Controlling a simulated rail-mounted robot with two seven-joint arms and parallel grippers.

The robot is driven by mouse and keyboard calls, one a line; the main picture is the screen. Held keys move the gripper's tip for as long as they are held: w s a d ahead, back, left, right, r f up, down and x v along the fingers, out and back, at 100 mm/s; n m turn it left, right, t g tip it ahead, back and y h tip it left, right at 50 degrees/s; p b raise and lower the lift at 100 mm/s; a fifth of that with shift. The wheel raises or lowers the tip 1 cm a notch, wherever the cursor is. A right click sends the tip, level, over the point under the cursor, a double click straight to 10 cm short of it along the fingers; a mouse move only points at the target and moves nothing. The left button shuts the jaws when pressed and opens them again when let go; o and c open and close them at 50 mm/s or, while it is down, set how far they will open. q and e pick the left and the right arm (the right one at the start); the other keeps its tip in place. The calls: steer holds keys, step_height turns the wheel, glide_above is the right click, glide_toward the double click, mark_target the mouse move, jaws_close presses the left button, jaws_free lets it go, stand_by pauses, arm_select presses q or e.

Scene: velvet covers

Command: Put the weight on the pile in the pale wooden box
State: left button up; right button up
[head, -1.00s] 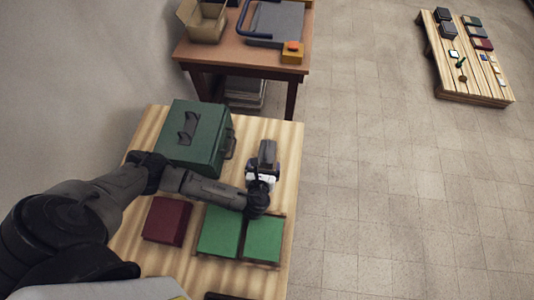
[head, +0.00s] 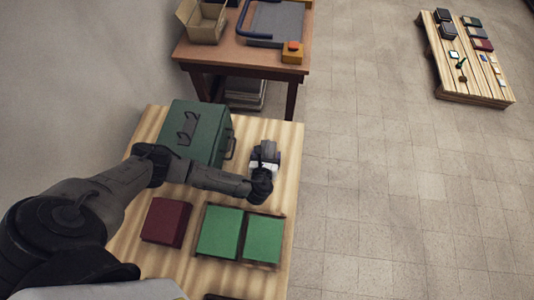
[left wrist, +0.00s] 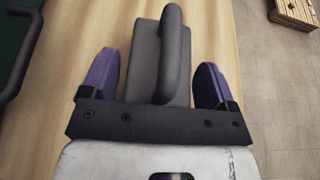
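The weight (head: 267,148) is a dark grey block with a thick handle and stands on the pale table, right of the green case. In the left wrist view the weight (left wrist: 172,50) lies between the two purple fingers. My left gripper (head: 264,160) is open, with a gap on both sides of the handle. My right gripper is not in view.
The green case (head: 195,135) stands left of the gripper, under the forearm's far side. A dark red block (head: 166,221) lies left of the box. A brown table (head: 240,62) stands behind, and a low slatted table (head: 463,65) far right.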

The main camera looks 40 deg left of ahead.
arm_select(q)
jaws_close()
steer(key=shift+r, duration=0.15)
stand_by(0.6)
